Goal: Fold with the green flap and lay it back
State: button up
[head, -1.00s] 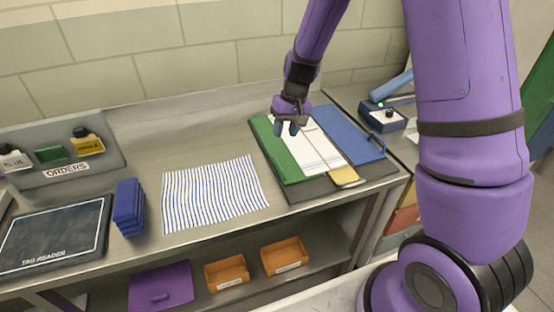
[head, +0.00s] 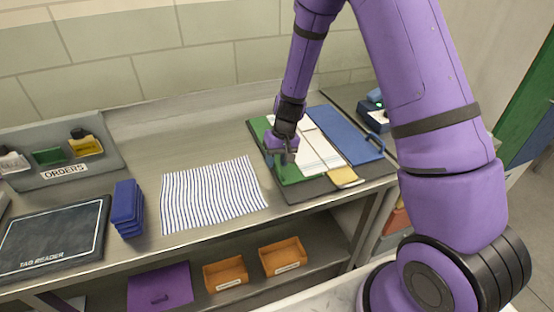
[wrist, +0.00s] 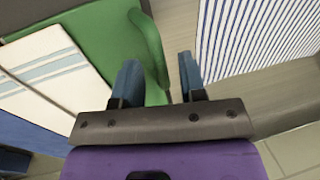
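The green flap (head: 290,172) lies flat as the left panel of a folding board (head: 310,190) on the counter. A white cloth (head: 318,152) with pale blue stripes lies on the board to its right. My gripper (head: 281,160) is at the flap's left edge. In the wrist view the green flap (wrist: 105,35) has a raised green handle (wrist: 150,45) along its edge. My gripper (wrist: 161,78) is open there, with the near end of the handle showing between its two blue fingers. I cannot tell whether they touch it.
The board's blue flap (head: 345,135) and yellow tab (head: 343,176) lie flat. A striped cloth (head: 210,195) lies left of the board. Further left are stacked blue blocks (head: 129,208), a tag reader (head: 50,235) and an orders tray (head: 60,150). Orange bins (head: 283,257) sit below.

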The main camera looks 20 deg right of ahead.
grip_shut()
